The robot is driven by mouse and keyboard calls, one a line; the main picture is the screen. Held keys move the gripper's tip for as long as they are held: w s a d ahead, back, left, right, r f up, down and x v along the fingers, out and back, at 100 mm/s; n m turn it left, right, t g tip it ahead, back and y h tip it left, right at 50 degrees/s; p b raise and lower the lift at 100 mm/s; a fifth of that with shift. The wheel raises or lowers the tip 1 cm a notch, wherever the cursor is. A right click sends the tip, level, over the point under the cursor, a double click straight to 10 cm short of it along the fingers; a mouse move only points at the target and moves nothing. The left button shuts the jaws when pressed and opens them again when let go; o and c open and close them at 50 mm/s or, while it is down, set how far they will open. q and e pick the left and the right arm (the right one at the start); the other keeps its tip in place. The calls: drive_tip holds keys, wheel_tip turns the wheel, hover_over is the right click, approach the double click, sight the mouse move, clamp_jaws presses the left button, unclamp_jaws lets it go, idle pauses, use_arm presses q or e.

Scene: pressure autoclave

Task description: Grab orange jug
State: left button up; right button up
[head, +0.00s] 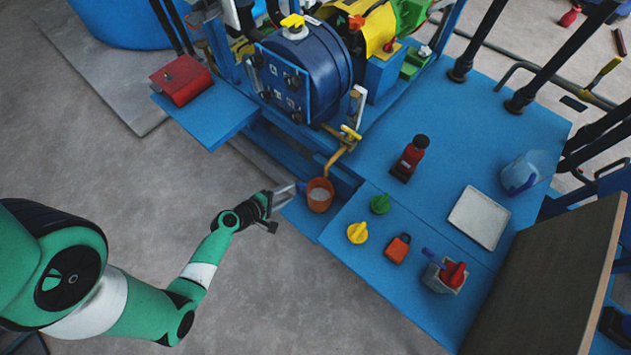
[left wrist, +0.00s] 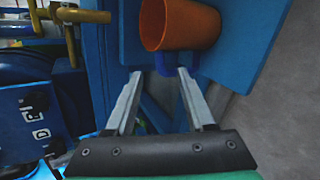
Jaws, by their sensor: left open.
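The orange jug (head: 320,195) stands on a low blue ledge below a yellow spout (head: 345,145). In the left wrist view the jug (left wrist: 180,25) appears just ahead of the fingertips, with its open mouth to the left. Its blue handle (left wrist: 166,64) faces my gripper, near the tips. My left gripper (head: 288,195) is at the left side of the jug, open. In the left wrist view the two fingers of the left gripper (left wrist: 160,76) are spread with nothing held between them. Whether the tips touch the handle is unclear. My right gripper does not show.
The blue platform (head: 470,120) to the right holds a red-and-black bottle (head: 409,158), green (head: 380,204) and yellow (head: 357,232) knobs, a white tray (head: 480,217) and a clear pitcher (head: 522,172). The blue pressure vessel (head: 300,70) stands behind the jug. Floor at left is clear.

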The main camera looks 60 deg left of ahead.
sight(302, 186)
use_arm(q)
drive_tip(key=b+x, duration=0.2)
drive_tip(key=x, duration=0.4)
drive_tip(key=shift+d, duration=0.1)
drive_tip(key=shift+c, duration=0.6)
clamp_jaws()
drive_tip(key=shift+r, duration=0.1)
idle(0.6)
